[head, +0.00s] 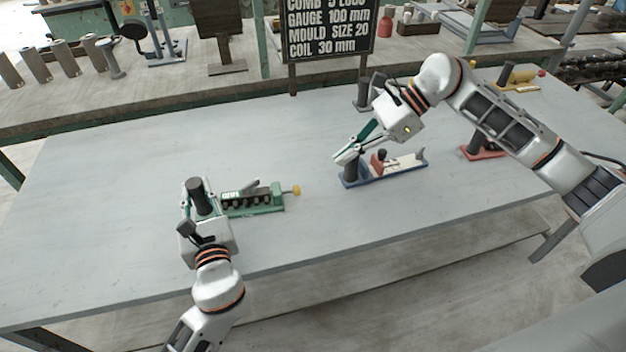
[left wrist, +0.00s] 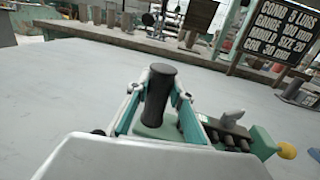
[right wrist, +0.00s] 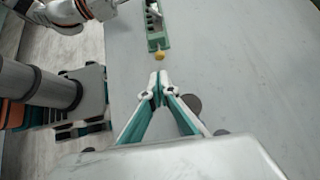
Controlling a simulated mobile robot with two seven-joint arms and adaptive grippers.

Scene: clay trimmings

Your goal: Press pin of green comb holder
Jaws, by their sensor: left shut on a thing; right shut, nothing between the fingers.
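The green comb holder (head: 265,207) lies on the grey table at centre left, with a row of dark lugs and a grey lever on top. Its yellow pin (head: 296,190) sticks out of its right end. The pin also shows in the left wrist view (left wrist: 287,151) and in the right wrist view (right wrist: 159,57). My left gripper (head: 196,190) is shut around the holder's upright dark post (left wrist: 158,95) at its left end. My right gripper (head: 344,158) is shut and empty, to the right of the pin and apart from it, its tips (right wrist: 158,76) pointing towards the pin.
A blue holder (head: 405,170) with a dark post stands just below and beside my right gripper. A red holder (head: 470,153) and a yellow holder (head: 518,86) stand further right. A sign (head: 328,30) stands at the back. The table between pin and right gripper is clear.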

